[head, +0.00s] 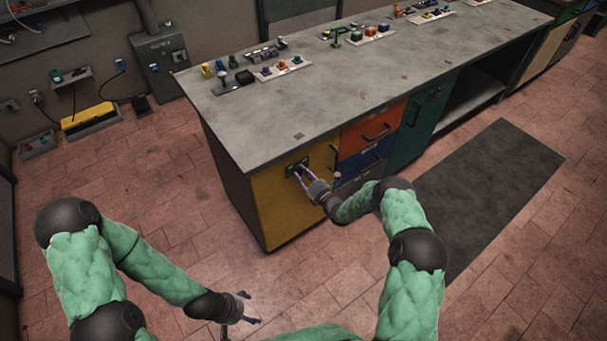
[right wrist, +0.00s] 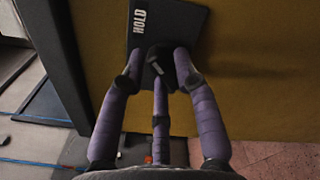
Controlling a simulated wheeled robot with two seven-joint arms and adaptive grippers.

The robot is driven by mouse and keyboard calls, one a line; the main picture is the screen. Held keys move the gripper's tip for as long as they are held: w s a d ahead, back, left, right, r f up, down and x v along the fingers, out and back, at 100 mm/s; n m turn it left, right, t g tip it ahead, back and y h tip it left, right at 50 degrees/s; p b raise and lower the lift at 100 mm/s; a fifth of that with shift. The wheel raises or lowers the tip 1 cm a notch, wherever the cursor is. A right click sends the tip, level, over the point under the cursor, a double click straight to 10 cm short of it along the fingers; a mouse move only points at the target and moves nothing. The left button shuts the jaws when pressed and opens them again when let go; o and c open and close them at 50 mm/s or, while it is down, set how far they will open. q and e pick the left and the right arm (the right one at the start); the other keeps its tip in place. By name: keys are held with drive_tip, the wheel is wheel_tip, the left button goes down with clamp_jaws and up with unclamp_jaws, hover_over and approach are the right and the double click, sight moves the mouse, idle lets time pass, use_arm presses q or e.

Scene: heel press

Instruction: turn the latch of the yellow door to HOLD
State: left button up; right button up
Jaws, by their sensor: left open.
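The yellow door (head: 292,205) is at the near left end of the workbench front and is closed. Its dark latch plate (head: 297,166) is at its upper part. In the right wrist view the plate (right wrist: 180,22) carries the word HOLD at its upper left. The dark latch (right wrist: 158,62) sits between the purple fingers of my right gripper (right wrist: 160,60). Fingers stand on both sides of it, close to it; I cannot tell whether they touch. The latch's pointing direction is unclear. My left gripper (head: 252,309) is open and empty, low over the floor.
Orange (head: 374,128) and blue (head: 366,160) drawers and a green door (head: 425,118) lie right of the yellow door. The worktop (head: 300,105) holds small coloured parts along its back. A dark mat (head: 505,190) lies on the floor at right.

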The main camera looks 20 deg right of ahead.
idle(0.3)
drive_tip(key=v, duration=1.2)
idle(0.6)
